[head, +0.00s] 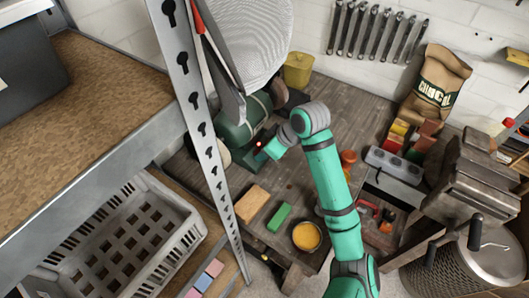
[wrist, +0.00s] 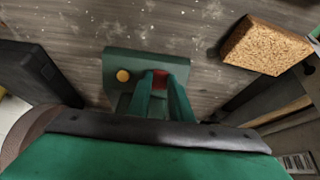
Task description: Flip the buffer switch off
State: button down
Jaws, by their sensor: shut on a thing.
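The green buffer (head: 243,120) stands on the wooden bench in the head view, left of my arm. Its base plate (wrist: 120,64) shows in the wrist view with a round yellow button (wrist: 123,76) and a red switch (wrist: 160,78) to its right. My gripper (wrist: 162,86) is at the front of the base, with its two green fingers closed together on the red switch. The fingers partly hide the switch, so I cannot tell which way it is set. In the head view my gripper (head: 262,154) is beside the buffer base, near a small red spot.
A tan block (head: 251,204), a green block (head: 279,217) and an orange-filled bowl (head: 307,236) lie on the bench. The metal shelf post (head: 205,130) stands close left. A vise (head: 468,180) is at right. A cork-like block (wrist: 264,46) shows in the wrist view.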

jog(key=c, duration=1.6)
grip_release()
jog(key=v, duration=1.1)
jog(key=shift+a+f, duration=0.1)
